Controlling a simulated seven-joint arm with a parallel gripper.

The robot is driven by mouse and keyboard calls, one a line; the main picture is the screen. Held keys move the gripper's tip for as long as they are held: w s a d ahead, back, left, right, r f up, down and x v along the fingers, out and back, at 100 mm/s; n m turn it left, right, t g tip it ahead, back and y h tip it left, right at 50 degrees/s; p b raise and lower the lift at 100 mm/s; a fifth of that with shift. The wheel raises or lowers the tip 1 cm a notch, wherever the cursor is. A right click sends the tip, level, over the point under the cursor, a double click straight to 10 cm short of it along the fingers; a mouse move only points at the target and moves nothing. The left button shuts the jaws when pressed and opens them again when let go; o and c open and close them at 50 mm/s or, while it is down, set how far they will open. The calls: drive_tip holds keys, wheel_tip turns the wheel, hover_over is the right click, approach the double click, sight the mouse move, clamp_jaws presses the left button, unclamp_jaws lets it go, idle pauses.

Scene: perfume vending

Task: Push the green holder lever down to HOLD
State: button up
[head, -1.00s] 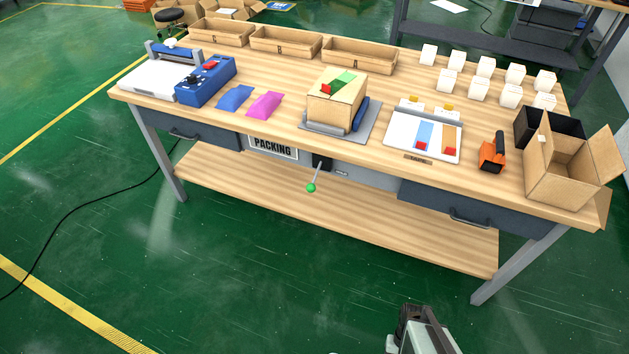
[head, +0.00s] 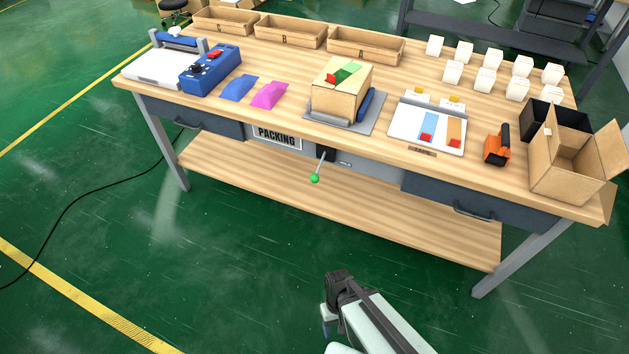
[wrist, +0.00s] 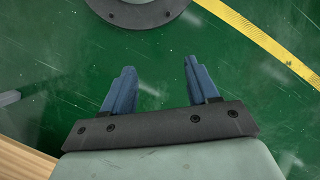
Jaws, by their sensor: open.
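The green holder lever (head: 315,178) is a thin rod with a green ball at its end. It sticks out from a dark mount under the front edge of the packing table (head: 215,113), just right of the PACKING sign, and slants down. A closed cardboard box (head: 339,92) with green and red on top sits in a grey holder (head: 367,122) above it. My gripper shows in the wrist view (wrist: 155,80) with two blue fingers apart and nothing between them, over green floor. In the head view my arm is at the bottom, in front of the table and well below and right of the lever.
Two drawers with handles (head: 474,212) flank the lever under the tabletop. A lower wooden shelf (head: 330,210) runs beneath it. An open carton (head: 567,165) and an orange tape dispenser (head: 497,145) stand at the right. The floor before the table is clear.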

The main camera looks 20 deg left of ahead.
drive_tip(key=w+a+r+t+y, duration=0.3)
drive_tip(key=a+y, duration=0.2)
drive_tip(key=a, duration=0.8)
drive_tip(key=w+a+r+t+y, duration=0.2)
drive_tip(key=w+a+t+y, duration=0.15)
drive_tip(key=a, duration=0.85)
drive_tip(key=m+t+h, duration=0.2)
drive_tip(key=m+t, duration=0.4)
drive_tip(key=t, duration=0.9)
approach(314, 179)
drive_tip(key=x, duration=0.3)
drive_tip(key=f+x, duration=0.1)
drive_tip(key=x, duration=0.7)
drive_tip(key=shift+w+a+f, duration=0.1)
drive_tip(key=shift+w+f, duration=0.05)
drive_tip(key=shift+w, duration=0.05)
clamp_jaws()
drive_tip(key=shift+f, duration=0.1)
